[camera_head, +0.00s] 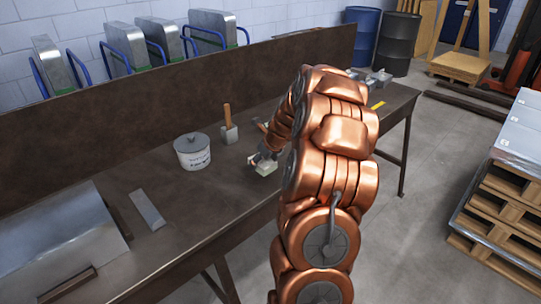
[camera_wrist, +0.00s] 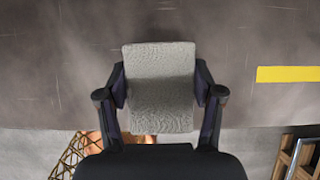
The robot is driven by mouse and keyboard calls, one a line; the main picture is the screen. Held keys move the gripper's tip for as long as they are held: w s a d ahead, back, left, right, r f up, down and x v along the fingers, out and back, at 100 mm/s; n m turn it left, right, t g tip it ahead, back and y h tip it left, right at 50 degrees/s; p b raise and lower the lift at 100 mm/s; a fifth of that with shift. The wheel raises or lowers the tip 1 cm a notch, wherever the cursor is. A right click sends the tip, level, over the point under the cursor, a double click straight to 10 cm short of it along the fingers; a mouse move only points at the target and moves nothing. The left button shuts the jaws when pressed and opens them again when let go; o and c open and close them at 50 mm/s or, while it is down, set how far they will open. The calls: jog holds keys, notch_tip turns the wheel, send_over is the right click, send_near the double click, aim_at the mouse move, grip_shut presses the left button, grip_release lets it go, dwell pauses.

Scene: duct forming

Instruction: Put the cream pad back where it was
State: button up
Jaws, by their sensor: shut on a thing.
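The cream pad (camera_wrist: 160,75) is a pale, textured block that fills the space between my fingers in the wrist view. My gripper (camera_wrist: 160,92) is shut on it, with one finger against each side. In the head view the pad (camera_head: 265,168) shows small and pale, at the table's front edge below my gripper (camera_head: 262,158). I cannot tell whether it touches the tabletop or hangs just above it. My copper-coloured arm hides the part of the table to the right of the pad.
A flat metal strip (camera_head: 147,209) and a large metal piece (camera_head: 65,245) lie further left. A yellow strip (camera_wrist: 288,74) marks the table. A tall backboard (camera_head: 150,110) closes the rear.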

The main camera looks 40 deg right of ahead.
jog(key=w+d, duration=0.1)
jog(key=d, duration=0.1)
jog(key=w+d+p, duration=0.1)
jog(key=d, duration=0.2)
jog(key=w+d+f, duration=0.1)
jog(key=w+d, duration=0.1)
jog(key=d, duration=0.1)
jog(key=shift+d, duration=0.15)
jog(key=shift+f+p, duration=0.6)
jog(key=shift+f, duration=1.1)
jog(key=o, duration=1.6)
jog(key=shift+f, duration=0.1)
